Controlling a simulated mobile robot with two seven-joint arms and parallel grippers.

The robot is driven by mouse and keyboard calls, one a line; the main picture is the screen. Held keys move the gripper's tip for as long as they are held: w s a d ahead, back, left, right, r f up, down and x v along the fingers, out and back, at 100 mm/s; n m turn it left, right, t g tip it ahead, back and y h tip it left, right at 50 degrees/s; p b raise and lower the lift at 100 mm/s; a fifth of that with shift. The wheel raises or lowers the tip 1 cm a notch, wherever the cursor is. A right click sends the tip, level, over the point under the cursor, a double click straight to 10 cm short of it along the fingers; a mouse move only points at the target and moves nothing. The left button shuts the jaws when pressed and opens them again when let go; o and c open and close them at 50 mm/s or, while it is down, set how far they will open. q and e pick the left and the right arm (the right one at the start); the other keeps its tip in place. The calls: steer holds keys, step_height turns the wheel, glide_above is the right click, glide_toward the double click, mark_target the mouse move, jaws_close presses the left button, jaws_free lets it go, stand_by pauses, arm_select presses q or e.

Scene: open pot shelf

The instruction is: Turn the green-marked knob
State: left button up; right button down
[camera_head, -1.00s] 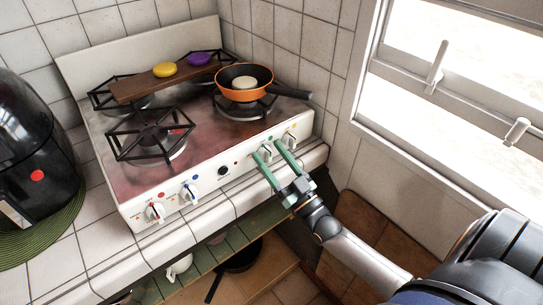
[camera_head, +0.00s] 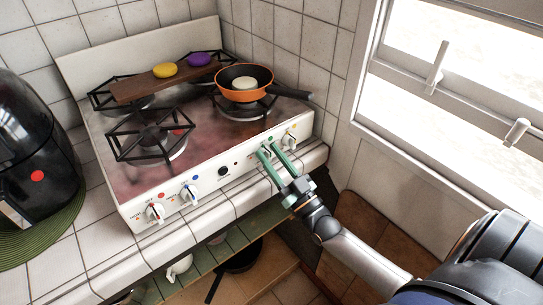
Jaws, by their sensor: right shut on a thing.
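The green-marked knob (camera_head: 268,146) is on the white front panel of the stove, third of the main knobs from the left. My right gripper (camera_head: 268,147) reaches it from the lower right, with its two green fingers on either side of the knob and shut on it. The fingers hide most of the knob, so its angle is hard to tell. My left gripper is not in view.
Beside it on the panel are a yellow-marked knob (camera_head: 290,137), a black button (camera_head: 223,171), a blue-marked knob (camera_head: 190,192) and a red-marked knob (camera_head: 155,211). A window (camera_head: 460,80) is at right.

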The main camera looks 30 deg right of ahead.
steer(key=n+y, duration=0.1)
steer(key=n, duration=0.1)
steer(key=n+y, duration=0.2)
steer(key=n, duration=0.1)
steer(key=shift+a+g+p, duration=0.1)
steer(key=shift+g+p, duration=0.3)
steer(key=shift+n, duration=0.3)
steer(key=c, duration=0.5)
jaws_free()
steer(key=b+v, duration=0.2)
steer(key=v, duration=1)
steer(key=shift+s, duration=0.3)
